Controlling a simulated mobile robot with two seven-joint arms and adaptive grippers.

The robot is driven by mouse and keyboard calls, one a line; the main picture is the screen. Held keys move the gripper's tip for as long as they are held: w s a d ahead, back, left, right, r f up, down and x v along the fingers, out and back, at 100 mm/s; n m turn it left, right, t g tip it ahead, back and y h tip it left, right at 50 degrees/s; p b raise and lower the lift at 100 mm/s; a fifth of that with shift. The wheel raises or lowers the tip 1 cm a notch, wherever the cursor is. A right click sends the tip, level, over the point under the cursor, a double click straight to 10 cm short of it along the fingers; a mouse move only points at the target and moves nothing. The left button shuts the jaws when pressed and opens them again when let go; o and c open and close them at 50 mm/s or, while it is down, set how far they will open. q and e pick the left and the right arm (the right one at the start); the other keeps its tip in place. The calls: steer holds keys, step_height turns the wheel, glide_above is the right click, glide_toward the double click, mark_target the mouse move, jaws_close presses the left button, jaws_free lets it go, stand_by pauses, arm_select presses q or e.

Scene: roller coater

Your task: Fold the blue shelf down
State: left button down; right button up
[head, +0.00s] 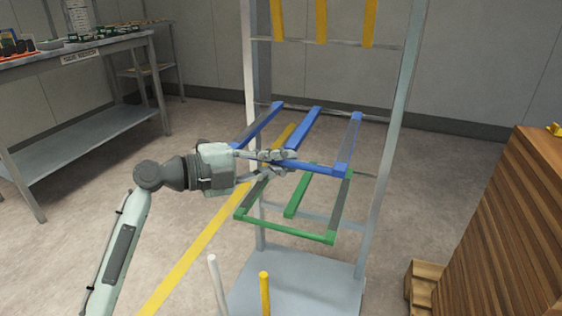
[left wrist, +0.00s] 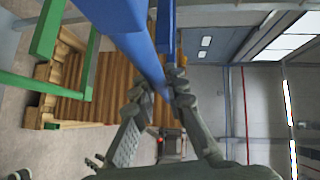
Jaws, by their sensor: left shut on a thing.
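The blue shelf (head: 302,128) is a frame of three bars joined by a front rail, on a grey metal rack. It stands out from the rack, roughly level. My left gripper (head: 285,161) reaches in from the left and is shut on the shelf's front rail, near its middle. The fingers hide part of that rail. In the left wrist view the blue shelf (left wrist: 132,42) runs down between the two fingers of my left gripper (left wrist: 158,92). My right gripper is not in view.
A green shelf (head: 290,230) stands out just below the blue one. Yellow bars (head: 321,20) hang upright higher on the rack (head: 393,130). A yellow post (head: 265,292) and a white post (head: 217,285) rise in front. A wooden stack (head: 505,240) is at right, a workbench (head: 85,107) at left.

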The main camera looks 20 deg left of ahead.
arm_select(q)
step_height(320, 180, up, 8)
steer(key=w, duration=0.1)
steer(key=shift+f, duration=0.2)
steer(key=c, duration=1.5)
jaws_free()
steer(key=shift+c, duration=0.2)
steer(key=shift+s+a+f, duration=0.1)
steer(key=shift+s+a, duration=0.25)
steer(key=shift+a, duration=0.05)
steer(key=v, duration=1.1)
